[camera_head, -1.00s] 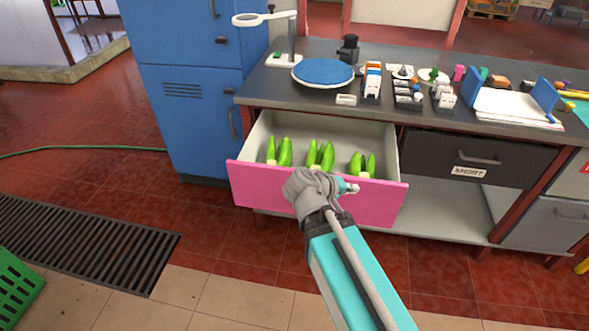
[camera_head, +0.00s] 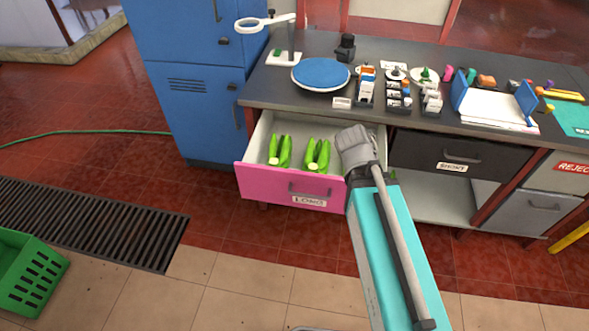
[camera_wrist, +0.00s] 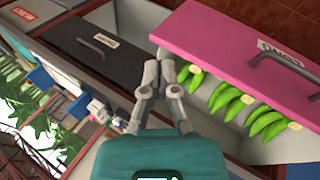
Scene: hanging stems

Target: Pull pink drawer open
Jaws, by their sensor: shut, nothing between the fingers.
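The pink drawer (camera_head: 262,183) stands pulled out of the bench, with a bar handle and a LONG label on its front. Green stems (camera_head: 318,154) lie inside it in bundles; the right part of the drawer is hidden behind my arm. My gripper (camera_head: 352,140) is over the right end of the drawer, off the handle. In the wrist view the pink front (camera_wrist: 245,45) and the stems (camera_wrist: 268,122) show to the right of my gripper (camera_wrist: 168,65). The fingers are shut and empty. I cannot tell whether they touch the drawer.
A black drawer labelled SHORT (camera_head: 430,155) is closed to the right. The blue cabinet (camera_head: 195,80) stands at the left. The bench top (camera_head: 420,60) holds a blue round plate (camera_head: 320,74), small racks and a tray. The tiled floor in front is mostly clear.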

